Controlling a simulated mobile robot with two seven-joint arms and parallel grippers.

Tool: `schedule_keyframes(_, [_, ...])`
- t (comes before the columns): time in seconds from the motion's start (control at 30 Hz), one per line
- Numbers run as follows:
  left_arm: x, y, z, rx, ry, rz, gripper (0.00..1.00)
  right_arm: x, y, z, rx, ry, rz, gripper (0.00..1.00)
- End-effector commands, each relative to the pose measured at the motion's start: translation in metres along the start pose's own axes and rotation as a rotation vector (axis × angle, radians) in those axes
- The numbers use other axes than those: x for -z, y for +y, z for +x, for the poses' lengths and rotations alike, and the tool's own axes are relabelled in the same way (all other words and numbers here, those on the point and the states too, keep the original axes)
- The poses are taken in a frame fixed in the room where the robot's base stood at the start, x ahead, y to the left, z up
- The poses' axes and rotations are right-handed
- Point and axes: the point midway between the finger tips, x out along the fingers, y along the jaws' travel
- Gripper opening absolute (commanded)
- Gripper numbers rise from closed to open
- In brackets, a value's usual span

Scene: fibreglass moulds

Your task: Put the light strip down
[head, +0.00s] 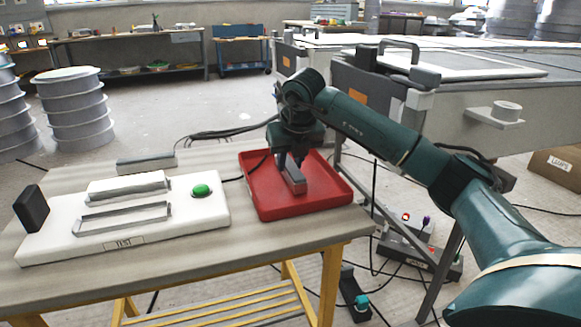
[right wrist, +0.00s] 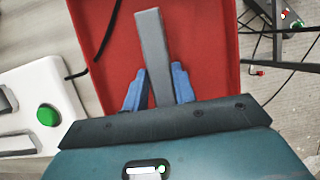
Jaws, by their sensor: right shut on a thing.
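My right gripper (head: 289,159) is over the red tray (head: 257,199), pointing down, and shut on a grey light strip (head: 294,181). In the right wrist view the strip (right wrist: 153,48) sticks out from between the blue fingers (right wrist: 158,84), with the red tray floor (right wrist: 205,30) behind it. The strip is within the tray's outline; I cannot tell whether it touches the floor. My left gripper is not in view.
A white test board (head: 205,215) with a green button (head: 201,190), a raised bar and a metal frame lies left of the tray. Another grey bar (head: 146,162) lies behind it. A black block (head: 31,209) stands at its left end. The table edge is close in front.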

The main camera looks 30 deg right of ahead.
Motion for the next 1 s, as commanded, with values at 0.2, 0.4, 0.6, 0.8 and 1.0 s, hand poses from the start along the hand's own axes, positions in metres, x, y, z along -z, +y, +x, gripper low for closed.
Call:
schedule_keyframes(0.2, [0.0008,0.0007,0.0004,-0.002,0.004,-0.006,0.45,0.0017,0.0,0.0044,0.0,-0.002,0.0,0.02])
schedule_keyframes(0.4, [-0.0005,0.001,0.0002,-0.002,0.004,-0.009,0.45,0.0033,0.0,0.0079,0.0,-0.001,0.0,0.27])
schedule_keyframes(0.6, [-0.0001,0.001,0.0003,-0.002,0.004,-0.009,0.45,0.003,0.0,0.0073,0.0,-0.001,0.0,0.44])
schedule_keyframes(0.8, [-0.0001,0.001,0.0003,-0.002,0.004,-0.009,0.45,0.003,0.0,0.0073,0.0,-0.001,0.0,0.48])
schedule_keyframes(1.0, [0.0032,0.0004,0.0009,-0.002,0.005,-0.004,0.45,0.001,0.0001,-0.0008,-0.001,-0.002,-0.001,0.48])
